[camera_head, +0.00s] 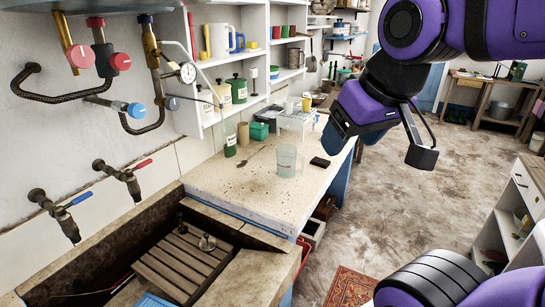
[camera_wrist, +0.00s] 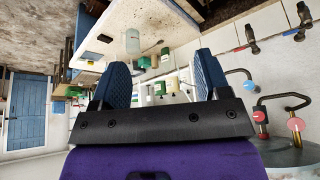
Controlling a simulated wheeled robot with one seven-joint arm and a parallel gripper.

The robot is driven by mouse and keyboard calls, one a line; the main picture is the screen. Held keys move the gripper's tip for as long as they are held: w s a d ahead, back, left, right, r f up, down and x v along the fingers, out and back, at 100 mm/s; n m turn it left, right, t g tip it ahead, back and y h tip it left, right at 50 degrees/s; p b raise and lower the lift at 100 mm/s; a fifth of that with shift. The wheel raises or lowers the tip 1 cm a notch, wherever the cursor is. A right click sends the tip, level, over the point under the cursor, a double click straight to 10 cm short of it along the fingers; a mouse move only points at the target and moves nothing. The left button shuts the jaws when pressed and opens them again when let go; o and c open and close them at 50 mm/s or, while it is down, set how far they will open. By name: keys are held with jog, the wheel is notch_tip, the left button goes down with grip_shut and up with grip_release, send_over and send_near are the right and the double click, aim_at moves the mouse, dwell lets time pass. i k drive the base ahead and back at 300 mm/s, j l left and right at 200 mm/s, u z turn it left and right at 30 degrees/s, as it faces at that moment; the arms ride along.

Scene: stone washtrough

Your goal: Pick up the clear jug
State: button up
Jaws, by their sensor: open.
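The clear jug (camera_head: 287,160) stands upright on the pale stone counter (camera_head: 222,182), near its right part. It also shows in the wrist view (camera_wrist: 133,40), small and upside down, beyond the fingers. My gripper (camera_wrist: 162,72) is open, with its two dark blue fingers wide apart and nothing between them. In the head view it hangs above and to the right of the jug, clear of it, and its fingertips are hard to make out. The jug's handle is hard to make out.
A small black item (camera_head: 319,162) lies right of the jug. A green bottle (camera_head: 229,141) stands to the left, and a green box (camera_head: 259,131) and a clear bin (camera_head: 297,119) stand behind. The stone trough (camera_head: 120,225) with taps is front left. The counter before the jug is clear.

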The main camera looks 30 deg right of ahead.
aim_at(287, 154)
jog(key=i+l+u, duration=0.15)
jog(key=u, duration=0.5)
jog(key=l+u, duration=0.55)
jog(key=l, duration=1.8)
jog(key=i+l, duration=0.1)
jog(key=l, duration=1.55)
jog(key=k+z, duration=0.05)
